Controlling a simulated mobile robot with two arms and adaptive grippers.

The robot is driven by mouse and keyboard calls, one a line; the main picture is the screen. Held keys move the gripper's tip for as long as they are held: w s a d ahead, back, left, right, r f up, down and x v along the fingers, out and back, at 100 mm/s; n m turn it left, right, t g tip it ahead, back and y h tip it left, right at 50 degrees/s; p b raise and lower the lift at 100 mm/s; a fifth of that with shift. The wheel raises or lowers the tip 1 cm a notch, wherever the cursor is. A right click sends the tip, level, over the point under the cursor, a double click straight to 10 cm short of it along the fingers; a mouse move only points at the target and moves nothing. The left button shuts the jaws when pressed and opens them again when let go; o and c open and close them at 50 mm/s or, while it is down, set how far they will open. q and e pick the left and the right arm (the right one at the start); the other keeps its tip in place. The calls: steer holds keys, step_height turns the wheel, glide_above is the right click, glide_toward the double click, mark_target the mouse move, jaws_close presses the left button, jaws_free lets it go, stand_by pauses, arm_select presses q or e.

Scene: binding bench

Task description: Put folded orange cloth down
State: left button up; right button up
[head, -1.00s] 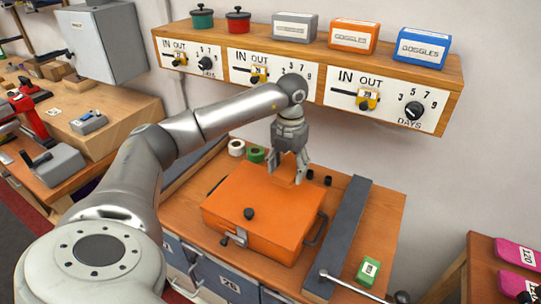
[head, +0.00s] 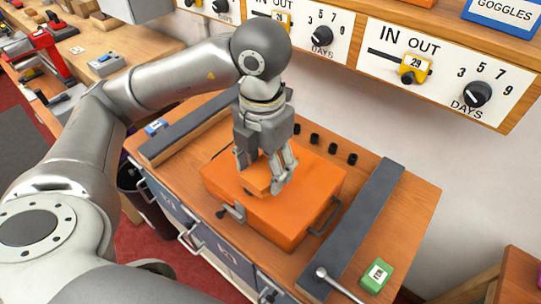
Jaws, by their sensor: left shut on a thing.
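My left gripper (head: 262,182) points down over the lid of an orange box (head: 290,212) on the bench. It is shut on the folded orange cloth (head: 257,177), a small flat piece between the fingers. The cloth's colour nearly matches the lid, and the fingers hide part of it. I cannot tell whether the cloth touches the lid. My right gripper is out of view.
A dark bar (head: 352,228) lies right of the box and another (head: 190,127) lies behind it to the left. Several black knobs stand behind the box. A green block (head: 376,275) sits at the right. The dial shelf (head: 440,75) overhangs the back.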

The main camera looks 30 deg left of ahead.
arm_select(q)
steer(key=w+a+f, duration=0.1)
steer(key=w+f, duration=0.1)
steer(key=w, duration=0.2)
steer(key=w+a+f+p, duration=0.1)
steer(key=w+f, duration=0.2)
steer(key=w+a+f+p, duration=0.1)
steer(key=w+a+f, duration=0.1)
steer(key=w+f, duration=0.1)
steer(key=shift+w+f, duration=0.2)
steer(key=shift+w, duration=0.65)
steer(key=shift+w+a+f, duration=0.15)
steer(key=shift+w+f, duration=0.15)
steer(key=shift+f, duration=0.1)
steer(key=f+p, duration=0.2)
steer(key=f, duration=0.1)
steer(key=shift+w, duration=0.2)
steer(key=shift+a+f, duration=0.1)
steer(key=shift+f, duration=0.3)
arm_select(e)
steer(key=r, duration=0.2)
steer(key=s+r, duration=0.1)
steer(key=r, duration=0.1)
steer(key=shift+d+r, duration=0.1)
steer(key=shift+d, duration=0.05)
